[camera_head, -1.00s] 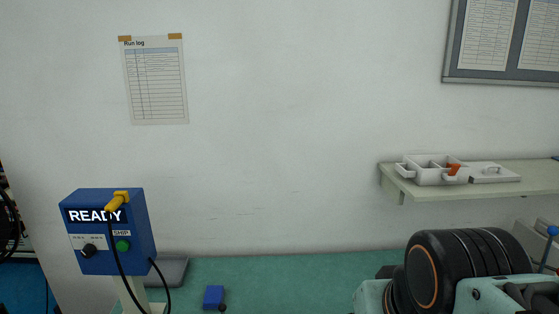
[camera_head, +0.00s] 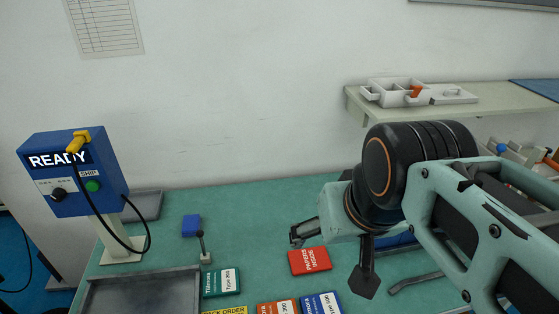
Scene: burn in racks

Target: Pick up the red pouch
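The red pouch (camera_head: 310,262), with white print, lies flat on the green bench top. My gripper (camera_head: 333,262) is at the right of the picture, pointing down, with its two dark fingers spread wide and nothing seen between them. One finger shows just above the pouch's far edge in the picture, the other to its right. The gripper looks to be above the bench; its exact height over the pouch is hard to tell. The pouch's printed face is in plain view.
A green box (camera_head: 221,283), an orange-red one (camera_head: 277,308) and a blue one (camera_head: 321,303) lie nearby. A grey tray (camera_head: 140,290) is at front left. A blue READY unit (camera_head: 72,172) with a cable stands left. A shelf (camera_head: 455,112) overhangs at right.

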